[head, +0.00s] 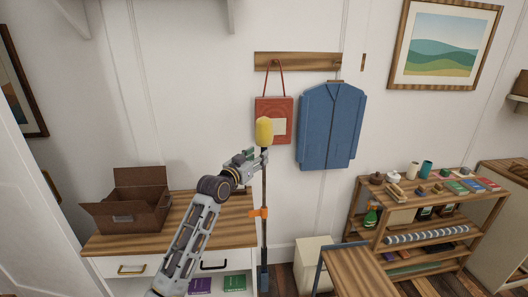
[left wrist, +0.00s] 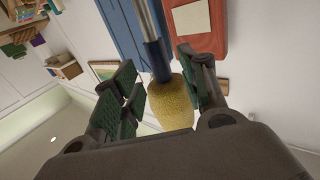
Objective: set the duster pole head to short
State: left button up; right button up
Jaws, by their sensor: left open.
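The duster pole stands upright against the wall, with a yellow duster head (head: 264,131) at the top and a dark pole (head: 264,190) below. An orange clip (head: 258,213) is around the pole lower down. My left gripper (head: 257,157) is at the top of the pole, just under the yellow head. In the left wrist view the yellow head (left wrist: 170,104) and the grey pole top (left wrist: 153,45) lie between the open fingers (left wrist: 160,85). I see a gap on the side of the left finger; contact on the other side is unclear. My right gripper is not in view.
A blue jacket (head: 331,125) and a red bag (head: 284,107) hang from the wall rail behind the pole. A cabinet (head: 110,246) with a brown box (head: 145,216) is at left. A wooden shelf (head: 370,206) with small goods is at right.

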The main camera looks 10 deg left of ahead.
pick_arm(q)
jog(key=shift+p+x, duration=0.35)
jog(key=shift+x, duration=2.2)
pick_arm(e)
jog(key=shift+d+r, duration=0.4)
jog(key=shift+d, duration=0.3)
pick_arm(q)
jog(key=shift+r, duration=0.15)
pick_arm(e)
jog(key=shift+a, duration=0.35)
pick_arm(q)
jog(key=shift+w, duration=0.1)
jog(key=c, duration=0.8)
jog(key=shift+c, duration=0.2)
jog(key=shift+f, duration=0.25)
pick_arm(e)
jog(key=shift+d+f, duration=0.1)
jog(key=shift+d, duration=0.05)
